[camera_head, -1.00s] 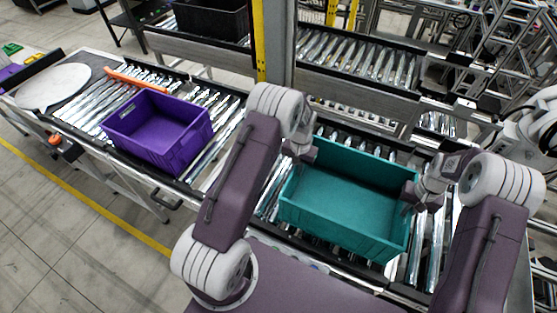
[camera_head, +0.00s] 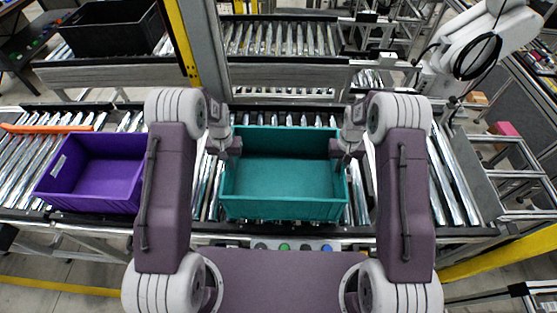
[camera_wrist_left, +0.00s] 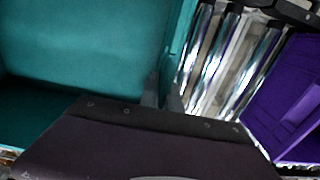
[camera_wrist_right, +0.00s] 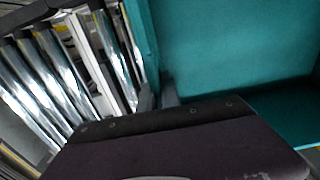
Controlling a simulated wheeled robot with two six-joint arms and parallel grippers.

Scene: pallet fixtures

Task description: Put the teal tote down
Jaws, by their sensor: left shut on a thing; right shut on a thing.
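The teal tote (camera_head: 285,208) is empty and upright, over the roller conveyor in the middle of the head view. My left gripper (camera_head: 230,150) is shut on its left wall and my right gripper (camera_head: 342,151) is shut on its right wall. The left wrist view shows the fingers (camera_wrist_left: 163,92) at the teal wall, with rollers beyond. The right wrist view shows the fingers (camera_wrist_right: 158,93) at the opposite wall. I cannot tell whether the tote's underside touches the rollers.
A purple tote (camera_head: 90,200) stands on the conveyor to the left, with a gap of rollers between. Bare rollers (camera_head: 452,185) lie to the right. An orange bar (camera_head: 45,129) lies at the far left. A black tote (camera_head: 110,30) and a post (camera_head: 207,50) stand behind.

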